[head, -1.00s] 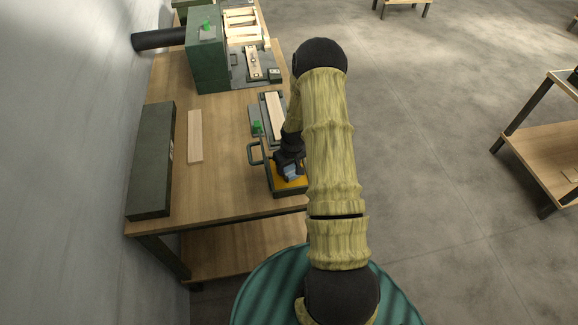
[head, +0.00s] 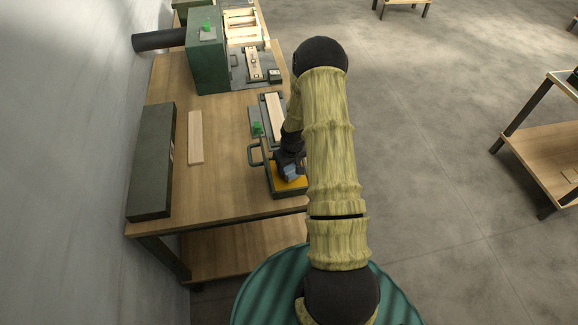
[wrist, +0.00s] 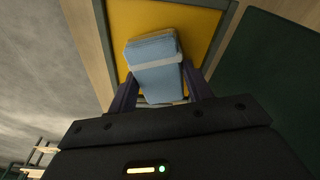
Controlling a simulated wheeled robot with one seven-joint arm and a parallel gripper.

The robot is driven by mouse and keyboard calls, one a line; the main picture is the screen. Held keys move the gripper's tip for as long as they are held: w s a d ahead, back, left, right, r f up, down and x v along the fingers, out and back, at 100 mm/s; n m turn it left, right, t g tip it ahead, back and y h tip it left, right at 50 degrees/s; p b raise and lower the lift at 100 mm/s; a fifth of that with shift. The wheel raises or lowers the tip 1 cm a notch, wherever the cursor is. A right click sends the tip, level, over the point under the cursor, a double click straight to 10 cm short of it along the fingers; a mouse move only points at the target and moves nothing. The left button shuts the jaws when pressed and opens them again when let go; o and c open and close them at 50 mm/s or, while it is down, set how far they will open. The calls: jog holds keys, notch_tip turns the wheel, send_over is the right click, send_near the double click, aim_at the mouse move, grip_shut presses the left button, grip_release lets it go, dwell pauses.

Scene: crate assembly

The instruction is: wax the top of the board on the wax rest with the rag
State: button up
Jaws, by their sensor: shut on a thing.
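My gripper (wrist: 160,97) is shut on a folded blue rag (wrist: 155,55) with a paler band across it. In the head view the rag (head: 291,173) shows below my dark wrist, over the yellow inside of a dark green tray (head: 290,193). In the wrist view the rag is over the yellow surface (wrist: 205,25); I cannot tell whether it touches. A pale board (head: 274,108) lies on a grey rest (head: 257,117) just beyond the tray, partly hidden by my arm. A small green piece (head: 257,128) is beside that board.
Another pale board (head: 195,138) lies flat on the wooden table (head: 225,180). A long dark box (head: 151,160) stands along the wall side. A green cabinet (head: 207,55) and a fixture with a board (head: 253,63) are farther back. Bare table lies left of the tray.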

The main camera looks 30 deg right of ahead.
aim_at(289, 167)
jog(key=shift+r+p, duration=1.65)
jog(key=shift+r, duration=1.4)
jog(key=shift+f, duration=0.1)
